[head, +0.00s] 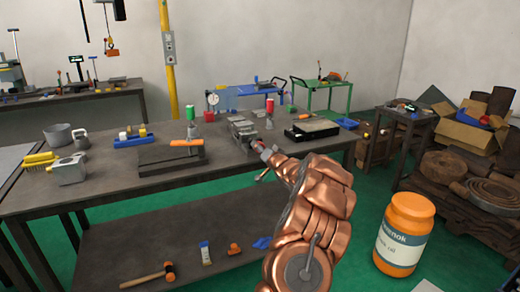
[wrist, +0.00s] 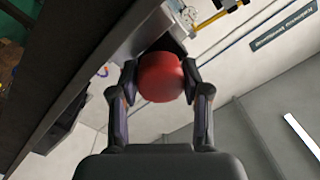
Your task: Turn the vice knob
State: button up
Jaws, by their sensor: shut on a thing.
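In the head view my gripper (head: 262,150) is at the vice's near right side, and the knob is largely hidden there by the gripper and my copper-coloured arm.
The workbench (head: 110,195) also carries a black tray (head: 311,128) right of the vice, and a dark block with an orange-handled tool (head: 187,143) to the left. A large orange jar (head: 403,235) stands at the lower right. A hammer (head: 148,276) lies on the lower shelf.

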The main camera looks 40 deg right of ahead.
jog(key=c, duration=0.5)
jog(key=shift+n, duration=0.3)
